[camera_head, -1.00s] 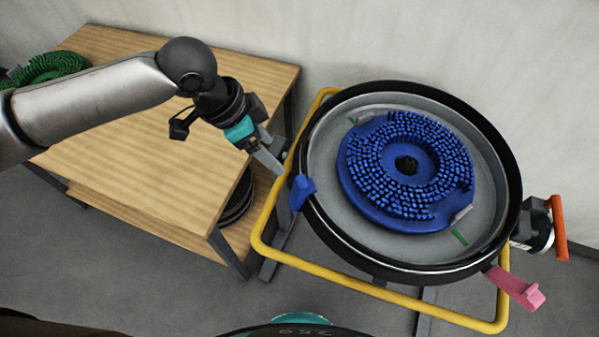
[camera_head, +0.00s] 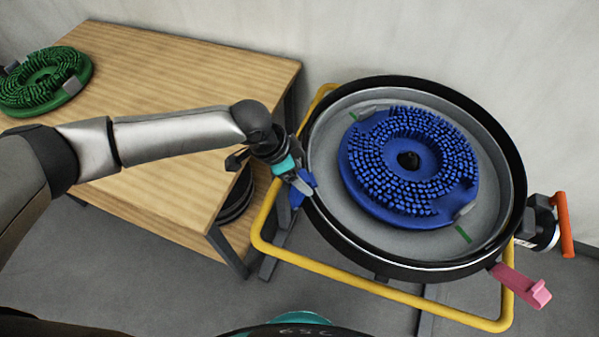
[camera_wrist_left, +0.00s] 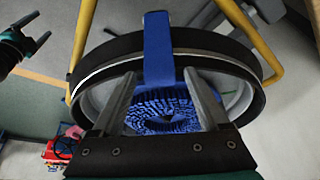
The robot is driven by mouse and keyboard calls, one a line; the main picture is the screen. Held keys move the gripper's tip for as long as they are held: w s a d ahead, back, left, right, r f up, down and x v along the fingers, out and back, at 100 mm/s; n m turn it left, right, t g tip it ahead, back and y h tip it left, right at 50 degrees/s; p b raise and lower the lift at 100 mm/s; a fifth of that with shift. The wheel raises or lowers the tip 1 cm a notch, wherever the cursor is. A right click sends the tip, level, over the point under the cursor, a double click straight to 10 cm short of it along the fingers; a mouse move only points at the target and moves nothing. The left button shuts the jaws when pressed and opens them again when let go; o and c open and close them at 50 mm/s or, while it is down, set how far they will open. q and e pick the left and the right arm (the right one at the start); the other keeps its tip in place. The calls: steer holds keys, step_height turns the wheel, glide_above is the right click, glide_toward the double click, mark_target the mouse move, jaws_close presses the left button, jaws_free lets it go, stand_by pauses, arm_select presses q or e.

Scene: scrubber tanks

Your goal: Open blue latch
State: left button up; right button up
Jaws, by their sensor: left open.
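The blue latch (camera_head: 297,197) is on the left rim of the round black tank (camera_head: 322,213) in the head view, partly covered by my left gripper (camera_head: 302,186). In the left wrist view the blue latch (camera_wrist_left: 158,48) stands up across the tank rim, ahead of and between the fingertips of my left gripper (camera_wrist_left: 158,78). The left fingers are apart, with nothing gripped. I cannot tell whether they touch the latch. My right gripper (camera_wrist_left: 38,28) shows at the upper left of the left wrist view, its fingers apart and empty.
A blue brush disc (camera_head: 372,195) lies in the tank. A yellow tube frame (camera_head: 345,276) surrounds it. A pink latch (camera_head: 525,288) and an orange handle (camera_head: 563,225) are at right. A wooden table (camera_head: 150,90) with a green brush disc (camera_head: 45,80) stands at left.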

arm_select(q)
steer(key=shift+c, duration=0.4)
jaws_close()
stand_by(1.0)
